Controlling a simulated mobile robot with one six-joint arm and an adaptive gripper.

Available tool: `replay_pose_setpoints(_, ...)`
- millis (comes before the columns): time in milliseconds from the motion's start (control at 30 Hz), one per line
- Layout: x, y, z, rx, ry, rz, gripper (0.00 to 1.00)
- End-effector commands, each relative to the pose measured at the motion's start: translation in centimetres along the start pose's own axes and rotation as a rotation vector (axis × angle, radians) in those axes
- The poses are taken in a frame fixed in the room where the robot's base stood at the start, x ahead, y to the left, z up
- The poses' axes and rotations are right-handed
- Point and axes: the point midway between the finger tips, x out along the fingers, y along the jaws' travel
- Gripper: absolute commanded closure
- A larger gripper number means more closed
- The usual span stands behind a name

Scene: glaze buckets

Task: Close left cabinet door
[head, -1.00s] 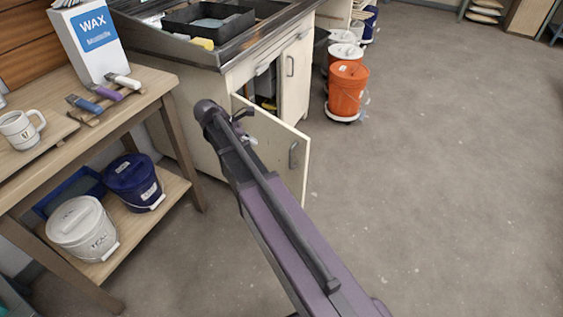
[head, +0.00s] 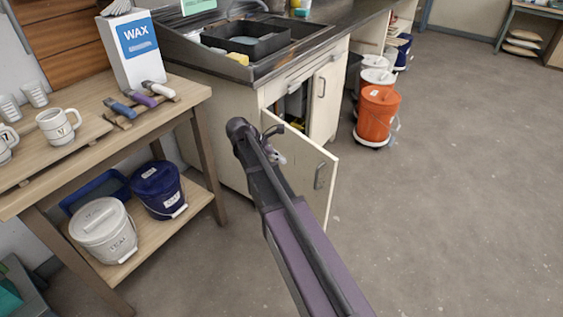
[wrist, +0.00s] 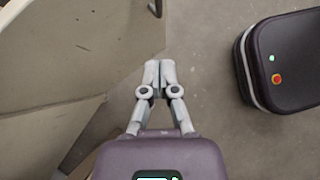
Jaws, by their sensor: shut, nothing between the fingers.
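The left cabinet door (head: 305,160) under the sink stands open, swung out into the room, with its handle (head: 319,176) near the free edge. Its pale outer face shows. My gripper (head: 279,157) is in front of that face, partly hidden by my arm. In the wrist view my gripper (wrist: 159,68) has its fingertips together and empty. The pale door panel (wrist: 80,50) fills the upper left there, left of the fingers, with its handle (wrist: 155,8) at the top. I cannot tell whether the fingers touch the door.
The right cabinet door (head: 327,100) is shut. A wooden table (head: 190,100) with mugs, a wax box (head: 136,50) and lidded buckets below is at left. The floor at right is clear.

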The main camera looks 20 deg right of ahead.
Motion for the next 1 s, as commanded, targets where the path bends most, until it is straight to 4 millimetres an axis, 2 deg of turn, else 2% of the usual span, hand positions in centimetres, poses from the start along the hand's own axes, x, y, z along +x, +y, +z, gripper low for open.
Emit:
replay_pose_setpoints(867,9.3,-0.1,-0.2,0.002,0.0,-0.002,1.0)
replay_pose_setpoints(1000,10.3,-0.1,1.5,0.003,0.0,-0.002,1.0)
